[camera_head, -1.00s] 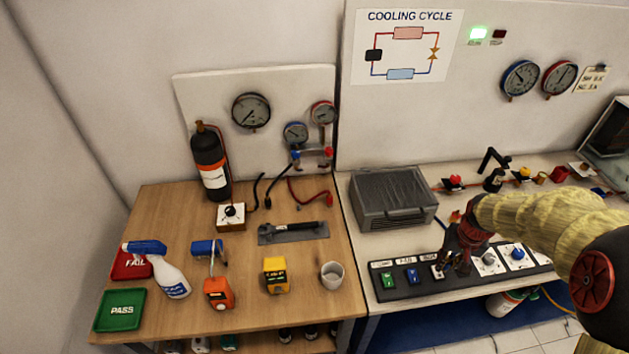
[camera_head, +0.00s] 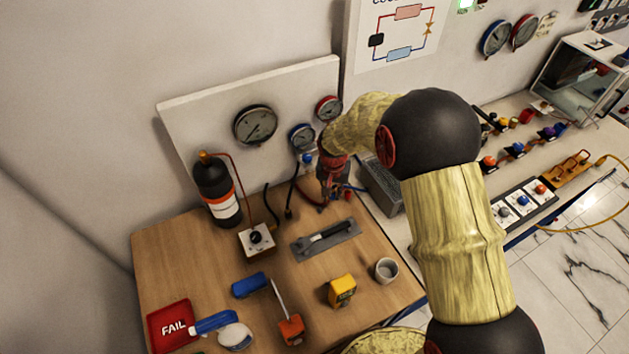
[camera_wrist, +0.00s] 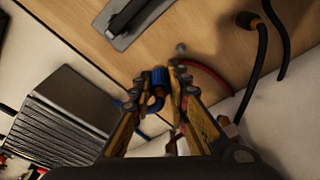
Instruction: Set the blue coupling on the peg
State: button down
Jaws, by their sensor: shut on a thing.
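The blue coupling (camera_wrist: 158,78) is between the fingertips of my gripper (camera_wrist: 160,92) in the wrist view, and the jaws are shut on it. In the head view my gripper (camera_head: 328,190) is at the back right of the wooden table, in front of the gauge board, and the coupling cannot be made out clearly. A small grey round-topped piece (camera_wrist: 181,48) stands just beyond the fingertips in the wrist view. It may be the peg, apart from the coupling, but I cannot tell for sure.
A red hose (camera_wrist: 210,80) and a black hose (camera_wrist: 262,50) lie close by. A grey plate (camera_head: 345,243) with a black-handled tool, a yellow device (camera_head: 340,290) and a cup (camera_head: 386,270) are on the table. A ridged grey case (camera_head: 380,190) stands to the right.

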jog(key=a, duration=0.1)
jog(key=w+a+m+p, duration=0.1)
jog(key=a, duration=0.1)
jog(key=shift+a, duration=0.25)
jog(key=shift+w+a+f, duration=0.1)
jog(key=shift+a+f, duration=0.05)
jog(key=shift+a, duration=0.1)
jog(key=shift+f, duration=0.25)
jog(key=shift+f+b, duration=1.8)
jog(key=shift+f, duration=0.55)
jog(key=shift+f+b, duration=0.2)
jog(key=shift+b, duration=0.15)
jog(key=shift+f, duration=0.35)
jog(key=shift+f+b, duration=0.75)
jog(key=shift+b, duration=0.05)
